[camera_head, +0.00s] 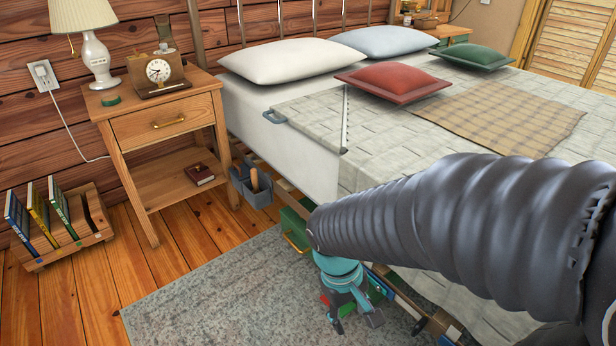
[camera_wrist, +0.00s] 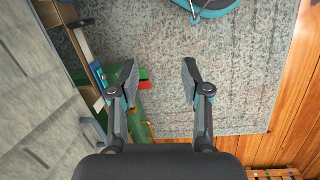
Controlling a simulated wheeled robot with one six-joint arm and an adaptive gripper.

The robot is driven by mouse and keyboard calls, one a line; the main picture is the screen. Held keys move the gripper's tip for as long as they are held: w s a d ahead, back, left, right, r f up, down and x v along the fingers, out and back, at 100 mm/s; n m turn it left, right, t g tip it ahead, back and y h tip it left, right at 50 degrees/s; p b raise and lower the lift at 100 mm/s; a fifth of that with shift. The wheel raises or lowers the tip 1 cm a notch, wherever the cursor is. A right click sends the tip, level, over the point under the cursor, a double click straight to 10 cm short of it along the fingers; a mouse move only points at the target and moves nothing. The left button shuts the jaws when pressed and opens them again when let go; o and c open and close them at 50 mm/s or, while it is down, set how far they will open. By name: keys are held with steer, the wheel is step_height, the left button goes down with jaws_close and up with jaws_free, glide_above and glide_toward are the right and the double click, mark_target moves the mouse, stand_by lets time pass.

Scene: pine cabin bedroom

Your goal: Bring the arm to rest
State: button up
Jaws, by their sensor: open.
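My gripper (camera_head: 354,316) hangs beside the near side of the bed (camera_head: 285,150), over the grey rug (camera_head: 215,290). My dark ribbed arm reaches in from the right and crosses in front of the bed. In the wrist view my gripper (camera_wrist: 159,72) has its two fingers spread wide with nothing between them, and the rug (camera_wrist: 235,85) shows behind. A small red and green item (camera_wrist: 145,79) lies beyond the left finger, and I cannot tell whether they touch. Part of the bedside behind my arm is hidden in the head view.
A nightstand (camera_head: 168,120) with a lamp (camera_head: 97,58) and clock (camera_head: 158,72) stands left of the bed. A book rack (camera_head: 60,250) sits on the floor. The rug's left part is clear.

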steer(key=s+d+r+m+t+y+p, duration=0.1)
steer(key=d+r+m+t+p, duration=0.1)
steer(key=r, duration=0.8)
steer(key=s+d+r+m+t+y+p, duration=0.1)
steer(key=d+r+m+t+p, duration=0.1)
steer(key=r, duration=0.8)
steer(key=d+m+t, duration=0.1)
steer(key=d+t, duration=0.1)
steer(key=d, duration=0.1)
steer(key=shift+s+d+r+m+t+p, duration=0.25)
steer(key=shift+d+r+m+t+p, duration=0.05)
steer(key=shift+d+m+p, duration=0.1)
